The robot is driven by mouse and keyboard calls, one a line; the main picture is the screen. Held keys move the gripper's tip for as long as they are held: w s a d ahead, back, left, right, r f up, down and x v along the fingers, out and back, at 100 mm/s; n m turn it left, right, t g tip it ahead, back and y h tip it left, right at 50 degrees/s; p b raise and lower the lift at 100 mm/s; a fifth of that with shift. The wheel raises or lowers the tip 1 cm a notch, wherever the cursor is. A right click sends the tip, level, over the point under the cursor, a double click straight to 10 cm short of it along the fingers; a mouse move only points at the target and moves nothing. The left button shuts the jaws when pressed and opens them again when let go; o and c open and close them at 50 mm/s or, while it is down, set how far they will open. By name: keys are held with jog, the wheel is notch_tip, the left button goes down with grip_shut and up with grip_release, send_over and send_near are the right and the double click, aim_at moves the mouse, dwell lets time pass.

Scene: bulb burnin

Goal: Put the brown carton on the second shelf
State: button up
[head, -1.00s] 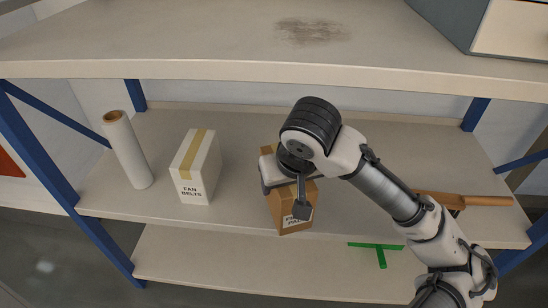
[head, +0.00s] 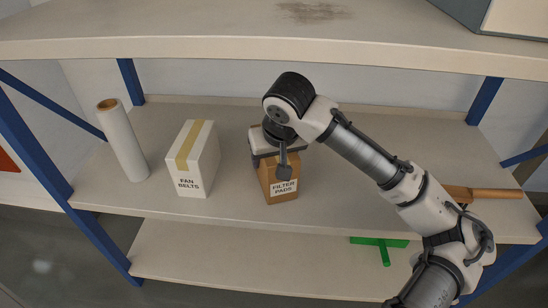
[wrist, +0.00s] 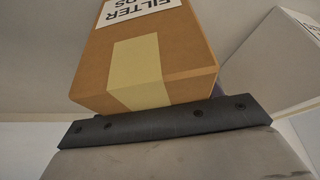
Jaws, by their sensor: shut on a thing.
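The brown carton (head: 270,184), labelled FILTER PADS, is upright in the head view, over the front middle part of the middle shelf (head: 345,205). My gripper (head: 268,155) is shut on its upper part, and my wrist hides much of its top. I cannot tell whether its base touches the shelf. In the wrist view the carton (wrist: 140,75) shows its tape and part of its label, close against a dark gripper finger (wrist: 165,122).
A white FAN BELTS box (head: 203,165) stands left of the carton, with a pale roll (head: 122,145) further left. A brown bar (head: 490,193) lies at right, partly behind my arm. A green T mark (head: 382,244) is on the lower shelf. The upper shelf (head: 200,35) hangs above.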

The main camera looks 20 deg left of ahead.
jog(key=shift+f, duration=0.15)
jog(key=o, duration=1.1)
jog(key=shift+r, duration=0.35)
jog(key=s+d+p, duration=0.1)
jog(key=s+d, duration=0.1)
jog(key=s, duration=0.1)
jog(key=s+d+r, duration=0.1)
jog(key=s+d, duration=0.2)
jog(key=s, duration=0.1)
jog(key=s+d+r+p, duration=0.1)
jog(key=s+d, duration=0.2)
jog(key=shift+s+d+r+p, duration=0.15)
jog(key=shift+s+r+p, duration=0.05)
jog(key=shift+p, duration=0.1)
